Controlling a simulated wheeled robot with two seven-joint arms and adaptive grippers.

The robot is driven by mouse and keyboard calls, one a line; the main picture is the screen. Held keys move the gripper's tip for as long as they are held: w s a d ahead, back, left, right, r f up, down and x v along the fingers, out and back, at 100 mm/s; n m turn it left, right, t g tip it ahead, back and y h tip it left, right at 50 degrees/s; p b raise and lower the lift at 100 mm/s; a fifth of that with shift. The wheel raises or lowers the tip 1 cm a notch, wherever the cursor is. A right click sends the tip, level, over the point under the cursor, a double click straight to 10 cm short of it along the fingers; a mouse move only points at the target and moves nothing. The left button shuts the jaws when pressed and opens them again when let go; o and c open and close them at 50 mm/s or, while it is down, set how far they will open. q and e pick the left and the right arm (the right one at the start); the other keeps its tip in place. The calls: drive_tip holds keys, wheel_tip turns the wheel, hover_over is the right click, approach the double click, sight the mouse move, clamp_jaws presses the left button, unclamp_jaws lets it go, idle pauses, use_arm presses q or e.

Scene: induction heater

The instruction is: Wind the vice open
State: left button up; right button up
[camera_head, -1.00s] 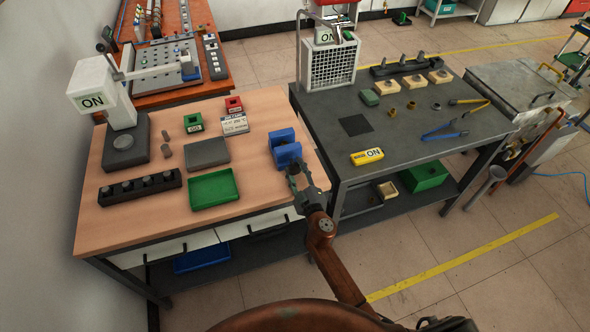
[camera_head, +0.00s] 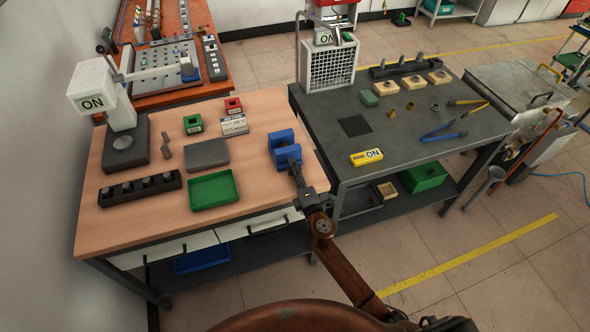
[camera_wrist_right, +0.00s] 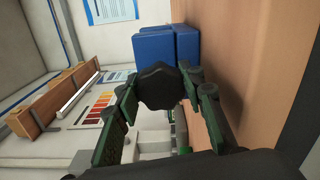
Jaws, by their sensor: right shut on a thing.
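The blue vice (camera_head: 284,150) stands at the right edge of the wooden bench, with a gap between its two jaw blocks. It also shows in the right wrist view (camera_wrist_right: 168,45), behind a dark, lobed knob (camera_wrist_right: 160,86). My right gripper (camera_head: 294,167) is at the near end of the vice. In the wrist view its fingers (camera_wrist_right: 158,92) are on both sides of the knob, shut on it. The gripper hides the knob in the head view. My left gripper is not in view.
A green tray (camera_head: 213,190), a grey block (camera_head: 206,153) and a black holder (camera_head: 140,189) with several pegs lie left of the vice. A dark metal table (camera_head: 400,150) stands close on the right. The strip of bench between tray and vice is clear.

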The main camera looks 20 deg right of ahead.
drive_tip(key=n+p, duration=0.1)
drive_tip(key=n, duration=0.3)
drive_tip(key=shift+r+n, duration=0.1)
drive_tip(key=shift+n, duration=0.3)
drive_tip(key=n+p, duration=0.1)
drive_tip(key=n, duration=0.4)
drive_tip(key=shift+p, duration=0.3)
drive_tip(key=shift+a, duration=0.1)
drive_tip(key=o, duration=1.2)
drive_tip(key=shift+c, duration=0.2)
